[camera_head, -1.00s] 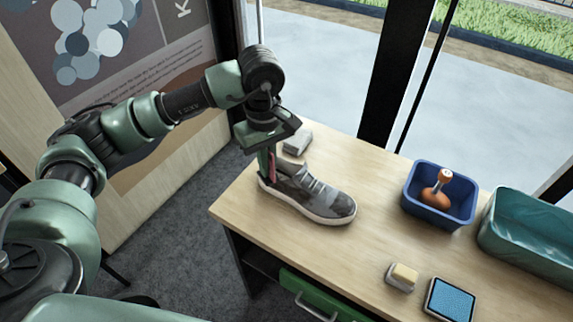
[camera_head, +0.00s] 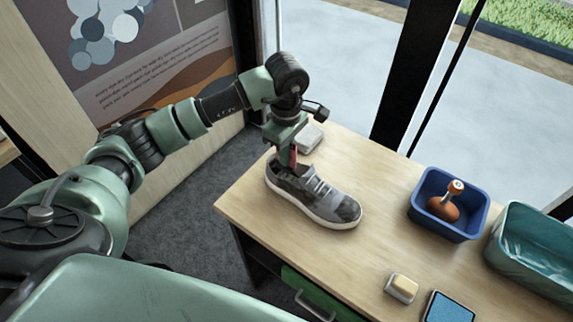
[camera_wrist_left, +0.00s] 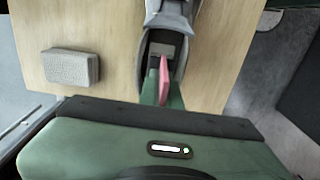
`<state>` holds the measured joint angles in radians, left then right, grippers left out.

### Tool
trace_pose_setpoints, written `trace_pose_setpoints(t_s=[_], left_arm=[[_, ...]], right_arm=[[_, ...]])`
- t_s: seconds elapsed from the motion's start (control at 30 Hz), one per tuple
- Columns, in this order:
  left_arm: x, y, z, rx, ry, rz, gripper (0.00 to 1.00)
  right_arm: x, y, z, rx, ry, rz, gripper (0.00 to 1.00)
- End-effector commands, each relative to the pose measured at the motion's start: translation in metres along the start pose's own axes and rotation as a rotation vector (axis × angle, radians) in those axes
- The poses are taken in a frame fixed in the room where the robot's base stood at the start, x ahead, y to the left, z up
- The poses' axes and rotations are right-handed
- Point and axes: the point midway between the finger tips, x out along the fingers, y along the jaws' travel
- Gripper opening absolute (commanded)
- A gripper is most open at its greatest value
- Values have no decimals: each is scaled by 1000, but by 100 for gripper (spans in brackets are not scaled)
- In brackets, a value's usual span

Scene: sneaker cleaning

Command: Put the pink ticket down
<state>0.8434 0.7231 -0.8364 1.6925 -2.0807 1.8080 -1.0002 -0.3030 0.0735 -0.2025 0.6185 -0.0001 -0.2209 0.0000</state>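The pink ticket (camera_head: 293,157) is a thin pink piece held upright at the tips of my left gripper (camera_head: 289,160). The left gripper is above the heel end of the grey camouflage sneaker (camera_head: 318,196), at its opening. In the left wrist view the pink ticket (camera_wrist_left: 165,80) shows between the green fingers, in front of the shoe opening (camera_wrist_left: 162,46). I cannot tell whether the ticket touches the shoe. My right gripper is not in view.
The wooden table (camera_head: 262,222) has a grey block (camera_head: 309,136) behind the shoe. To the right are a blue bin (camera_head: 421,212) holding an orange-brown brush (camera_head: 443,206), a teal bin (camera_head: 535,245), a yellow-topped block (camera_head: 402,287) and a tablet (camera_head: 449,308). The table's middle is clear.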

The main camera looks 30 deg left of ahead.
Motion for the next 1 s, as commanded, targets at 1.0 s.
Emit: trace_pose_setpoints(t_s=[1.0], left_arm=[[60, 0, 0, 2, -1, 1, 13]], right_arm=[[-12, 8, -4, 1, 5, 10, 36]])
